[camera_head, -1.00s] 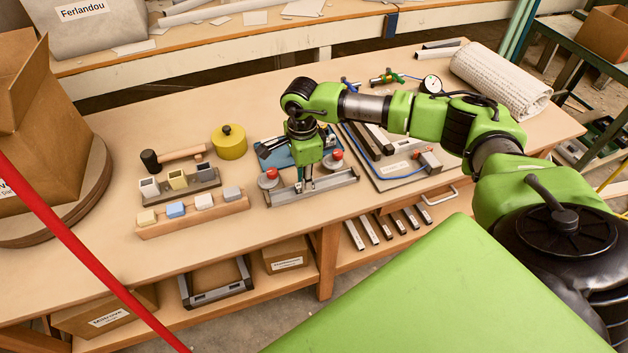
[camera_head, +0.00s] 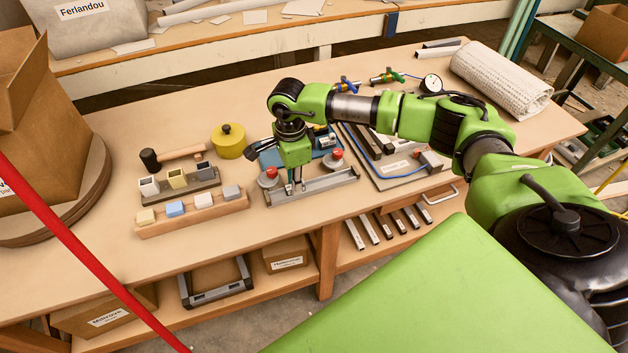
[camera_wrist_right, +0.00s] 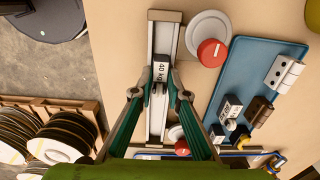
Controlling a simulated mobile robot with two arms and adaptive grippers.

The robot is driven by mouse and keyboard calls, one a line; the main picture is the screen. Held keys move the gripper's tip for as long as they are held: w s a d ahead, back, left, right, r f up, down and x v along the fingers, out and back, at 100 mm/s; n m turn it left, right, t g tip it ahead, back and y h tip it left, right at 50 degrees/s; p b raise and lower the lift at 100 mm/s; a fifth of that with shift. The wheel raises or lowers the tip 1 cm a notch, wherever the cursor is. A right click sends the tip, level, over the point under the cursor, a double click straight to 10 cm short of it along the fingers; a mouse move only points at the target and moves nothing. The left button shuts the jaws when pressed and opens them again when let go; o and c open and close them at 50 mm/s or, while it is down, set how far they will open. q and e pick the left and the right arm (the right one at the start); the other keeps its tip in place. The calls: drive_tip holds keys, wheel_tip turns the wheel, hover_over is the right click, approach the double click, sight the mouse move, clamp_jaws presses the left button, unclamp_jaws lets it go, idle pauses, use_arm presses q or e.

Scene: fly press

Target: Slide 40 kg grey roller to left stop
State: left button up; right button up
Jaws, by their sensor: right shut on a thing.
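The grey roller (camera_wrist_right: 160,73), with a "40 KG" label on its top, sits in a long metal channel (camera_wrist_right: 164,36). My right gripper (camera_wrist_right: 160,92) is shut on it, one finger on each side. In the head view the right gripper (camera_head: 296,188) points down into the channel (camera_head: 335,184), left of its middle, and the roller is too small and covered to make out there. The left end of the channel is the upper end in the wrist view; bare channel shows between it and the roller. My left gripper is not in view.
Two grey discs with red knobs (camera_head: 268,178) (camera_head: 335,163) stand behind the channel, close to the gripper. A blue tray (camera_wrist_right: 232,75) with small parts lies behind. A wooden block rack (camera_head: 190,216) stands to the left, with a yellow tin (camera_head: 229,142) farther back.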

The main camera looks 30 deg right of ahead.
drive_tip(key=shift+w+a, duration=0.25)
drive_tip(key=shift+a, duration=0.85)
drive_tip(key=shift+a, duration=0.15)
drive_tip(key=shift+w+a+b, duration=0.2)
drive_tip(key=shift+a+b, duration=0.25)
drive_tip(key=shift+a, duration=0.35)
drive_tip(key=o, duration=0.9)
drive_tip(key=shift+w, duration=0.1)
drive_tip(key=shift+c, duration=1.3)
wheel_tip(320, 180, up, 7)
drive_tip(key=p, duration=0.4)
